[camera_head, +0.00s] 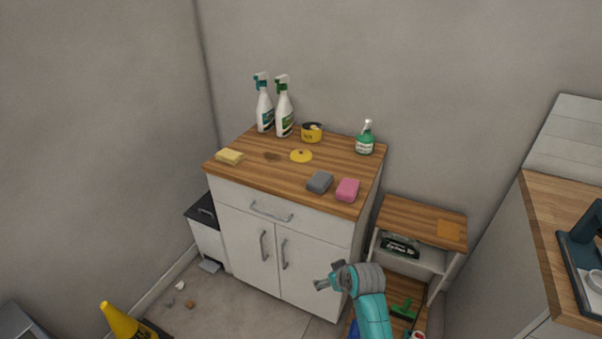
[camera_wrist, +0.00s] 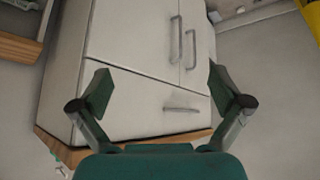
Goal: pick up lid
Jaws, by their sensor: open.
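A flat round yellow lid (camera_head: 301,156) with a small knob lies on the wooden top of the white cabinet (camera_head: 233,215). It is just in front of a yellow pot (camera_head: 312,132). My gripper (camera_head: 320,284) is in front of the cabinet doors, below the level of the top and apart from the lid. In the wrist view, my gripper (camera_wrist: 155,90) has its two dark fingers spread wide with nothing between them. The cabinet's doors and drawer front show beyond the fingers. The lid is not visible in the wrist view.
Two white spray bottles (camera_head: 284,110) stand at the back left, and a green bottle (camera_head: 365,138) at the back right. A yellow sponge (camera_head: 229,157), a grey sponge (camera_head: 320,182) and a pink sponge (camera_head: 347,189) lie near the edges. A low shelf (camera_head: 424,219) stands right of the cabinet.

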